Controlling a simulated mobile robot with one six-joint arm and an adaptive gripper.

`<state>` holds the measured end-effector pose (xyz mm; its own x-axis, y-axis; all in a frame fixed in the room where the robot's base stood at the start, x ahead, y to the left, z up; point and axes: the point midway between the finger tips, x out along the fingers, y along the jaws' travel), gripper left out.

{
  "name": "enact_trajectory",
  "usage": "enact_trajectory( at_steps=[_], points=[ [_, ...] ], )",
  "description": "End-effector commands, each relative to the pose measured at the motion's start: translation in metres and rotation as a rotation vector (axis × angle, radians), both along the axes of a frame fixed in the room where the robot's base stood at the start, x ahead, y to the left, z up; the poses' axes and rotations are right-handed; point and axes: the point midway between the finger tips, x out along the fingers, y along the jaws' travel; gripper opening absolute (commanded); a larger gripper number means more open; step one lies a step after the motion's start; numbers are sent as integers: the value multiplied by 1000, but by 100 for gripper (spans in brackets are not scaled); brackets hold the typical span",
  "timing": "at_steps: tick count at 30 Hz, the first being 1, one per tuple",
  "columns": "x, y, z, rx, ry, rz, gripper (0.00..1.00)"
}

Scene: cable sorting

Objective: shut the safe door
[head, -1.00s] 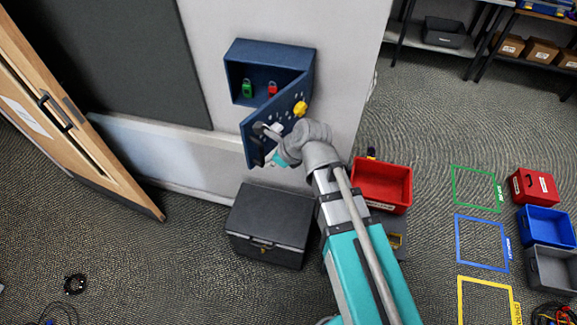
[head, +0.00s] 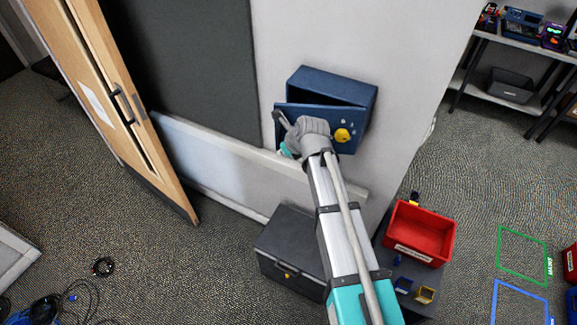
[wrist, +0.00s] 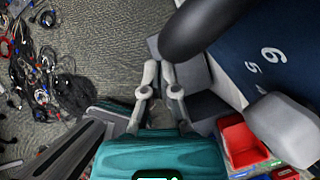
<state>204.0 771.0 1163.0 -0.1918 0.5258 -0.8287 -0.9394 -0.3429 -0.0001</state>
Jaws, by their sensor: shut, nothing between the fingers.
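The blue safe (head: 325,80) is on the wall in the head view. Its door (head: 318,112) hangs from the right side and stands slightly ajar, with a dark gap along the top. A yellow knob (head: 342,135) is on the door front. My gripper (wrist: 159,68) is shut and empty in the wrist view. In the head view my wrist covers the door's lower left part, and the fingertips are hard to see. The dark blue door face with white digits (wrist: 270,55) fills the wrist view's upper right, close to my wrist; contact cannot be told.
A dark grey chest (head: 290,250) stands on the floor below the safe. A red bin (head: 420,235) sits right of my arm. A wooden door (head: 125,100) is at left. Tangled cables (wrist: 45,75) lie on the floor. A shelf (head: 515,90) stands at upper right.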

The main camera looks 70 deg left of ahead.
Motion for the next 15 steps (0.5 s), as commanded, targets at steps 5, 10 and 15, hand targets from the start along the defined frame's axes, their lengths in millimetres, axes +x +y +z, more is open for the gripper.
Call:
enact_trajectory(
  at_steps=[5, 10, 15],
  points=[
    [9, 45, 0, 0, 0, 5, 0],
    [21, 71, 0, 0, 1, 8, 0],
    [30, 86, 0, 0, 0, 9, 0]
  ],
)
